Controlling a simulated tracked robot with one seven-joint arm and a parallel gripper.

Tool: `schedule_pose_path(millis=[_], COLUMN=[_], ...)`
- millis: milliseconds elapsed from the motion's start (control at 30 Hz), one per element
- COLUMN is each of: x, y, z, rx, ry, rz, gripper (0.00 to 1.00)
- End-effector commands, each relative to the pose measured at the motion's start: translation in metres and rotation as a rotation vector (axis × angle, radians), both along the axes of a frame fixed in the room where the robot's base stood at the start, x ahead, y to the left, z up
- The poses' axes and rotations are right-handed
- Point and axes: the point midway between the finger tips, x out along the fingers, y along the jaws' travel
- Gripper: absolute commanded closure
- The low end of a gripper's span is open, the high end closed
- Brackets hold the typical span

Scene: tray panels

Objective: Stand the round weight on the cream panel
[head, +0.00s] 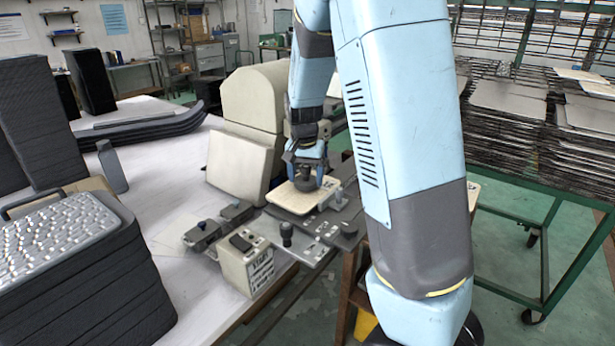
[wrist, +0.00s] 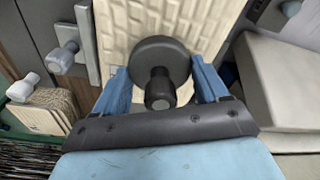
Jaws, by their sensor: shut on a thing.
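The round weight (wrist: 160,62) is a dark disc with a knob on top. My gripper (wrist: 162,82) is shut on it, with one blue finger on each side of the disc. In the head view my gripper (head: 306,176) points down over the cream panel (head: 291,200), and the dark weight (head: 305,185) shows low between its fingers. The pale, ribbed cream panel (wrist: 118,32) lies flat behind the weight in the wrist view. The weight looks upright and is at or very close to the panel; I cannot tell whether it touches.
A cream machine housing (head: 255,97) stands close behind the panel. A control box (head: 246,265) and a black knob (head: 286,233) are in front. Clamps with pale tips (wrist: 67,55) sit beside the panel. A stack of dark trays (head: 75,270) is at the left.

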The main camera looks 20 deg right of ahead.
Motion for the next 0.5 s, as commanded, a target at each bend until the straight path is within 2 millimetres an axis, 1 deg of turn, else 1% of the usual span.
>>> schedule_pose_path(millis=[67, 367, 400, 500], x=[0.0004, 0.0003, 0.0001, 0.0], y=[-0.0004, -0.0004, -0.0004, -0.0005], z=[-0.0037, -0.0051, -0.0056, -0.0055], rx=[0.0, 0.0, 0.0, 0.0], ry=[-0.002, -0.002, -0.001, -0.001], rz=[-0.001, -0.001, -0.001, -0.001], gripper=[0.82, 0.82, 0.25, 0.15])
